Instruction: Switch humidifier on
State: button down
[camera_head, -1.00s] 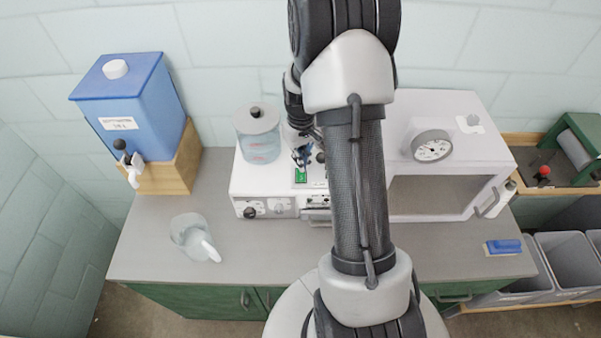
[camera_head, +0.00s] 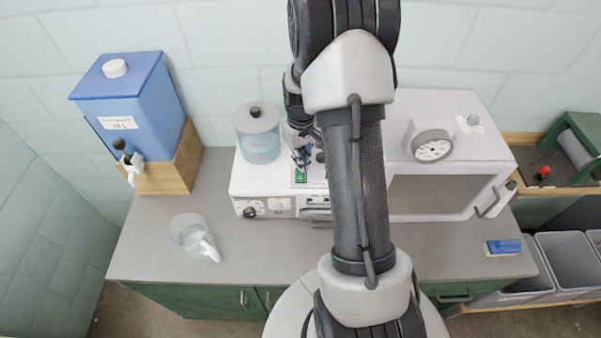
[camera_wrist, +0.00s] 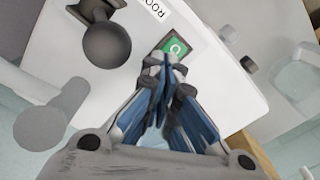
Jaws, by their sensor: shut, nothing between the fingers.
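The humidifier is a white box (camera_head: 240,180) with a clear water tank (camera_head: 259,143) on its left top and dials on its front. A green switch (camera_head: 300,176) sits on its top near the front edge. In the wrist view the green switch (camera_wrist: 175,46) with a white mark lies right at my fingertips. My gripper (camera_wrist: 168,62) is shut and empty, pointing down at the switch. Its tips overlap the switch's lower edge in the picture; I cannot tell whether they touch it. In the head view my gripper (camera_head: 302,160) is small and partly hidden by my arm.
A black knob (camera_wrist: 106,44) stands beside the switch. A white chamber with a gauge (camera_head: 432,147) is to the right. A blue water container (camera_head: 130,100) on a wooden stand and a clear jug (camera_head: 192,238) are left. The front counter (camera_head: 270,245) is mostly clear.

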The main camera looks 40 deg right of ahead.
jog(key=shift+f+b, duration=0.65)
jog(key=shift+f, duration=0.35)
jog(key=shift+r, duration=0.1)
dwell(0.3)
jog(key=shift+r+p, duration=2.45)
jog(key=shift+r, duration=1.05)
